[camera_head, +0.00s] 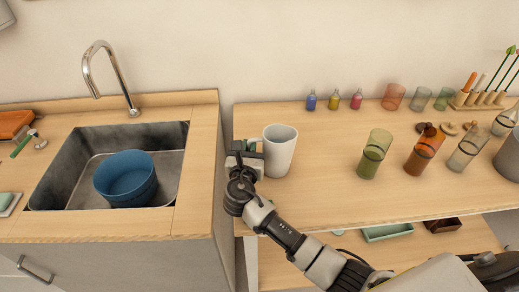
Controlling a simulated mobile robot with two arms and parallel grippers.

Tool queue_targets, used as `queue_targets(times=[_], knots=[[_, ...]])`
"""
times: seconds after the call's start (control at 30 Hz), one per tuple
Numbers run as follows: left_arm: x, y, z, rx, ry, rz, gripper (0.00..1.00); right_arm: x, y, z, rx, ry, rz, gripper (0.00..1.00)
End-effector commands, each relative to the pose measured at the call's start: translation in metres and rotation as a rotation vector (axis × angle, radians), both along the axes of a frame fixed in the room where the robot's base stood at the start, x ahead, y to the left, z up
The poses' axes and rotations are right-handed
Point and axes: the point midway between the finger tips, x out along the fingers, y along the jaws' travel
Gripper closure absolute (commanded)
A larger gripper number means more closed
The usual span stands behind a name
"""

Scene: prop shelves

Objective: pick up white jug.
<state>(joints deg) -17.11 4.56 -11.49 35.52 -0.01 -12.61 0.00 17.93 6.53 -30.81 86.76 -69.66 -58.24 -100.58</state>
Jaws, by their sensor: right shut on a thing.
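The white jug (279,151) stands upright at the left end of the wooden shelf top. My right gripper (249,153) is at the jug's left side and shut on it, with the arm coming in from the lower right. The fingertips are partly hidden by the gripper body, and any handle of the jug is hidden too. I cannot tell whether the jug's base touches the wood. My left gripper is not in view.
A sink (65,170) with a blue basin (126,178) and a faucet (105,75) is at the left. Small bottles (334,100), a green glass (374,154) and an amber glass (424,151) stand to the jug's right. Bare wood lies between jug and glasses.

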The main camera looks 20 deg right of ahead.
Motion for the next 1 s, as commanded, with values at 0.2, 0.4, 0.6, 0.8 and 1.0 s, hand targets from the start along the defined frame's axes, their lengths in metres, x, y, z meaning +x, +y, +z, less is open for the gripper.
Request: queue_targets(times=[0.2, 0.4, 0.6, 0.8, 1.0], knots=[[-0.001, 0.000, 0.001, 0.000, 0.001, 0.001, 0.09, 0.000, 0.000, 0.020, 0.000, -0.007, 0.001, 1.00], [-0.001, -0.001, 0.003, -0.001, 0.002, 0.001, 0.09, 0.000, -0.015, 0.050, -0.003, -0.006, -0.004, 1.00], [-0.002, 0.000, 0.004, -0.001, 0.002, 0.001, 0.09, 0.001, -0.059, 0.077, -0.006, -0.007, -0.003, 1.00], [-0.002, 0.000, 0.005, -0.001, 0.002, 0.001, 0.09, 0.002, -0.095, 0.098, -0.005, -0.006, -0.001, 1.00], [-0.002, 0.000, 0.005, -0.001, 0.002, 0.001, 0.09, 0.002, -0.113, 0.109, -0.004, -0.005, 0.000, 1.00]])
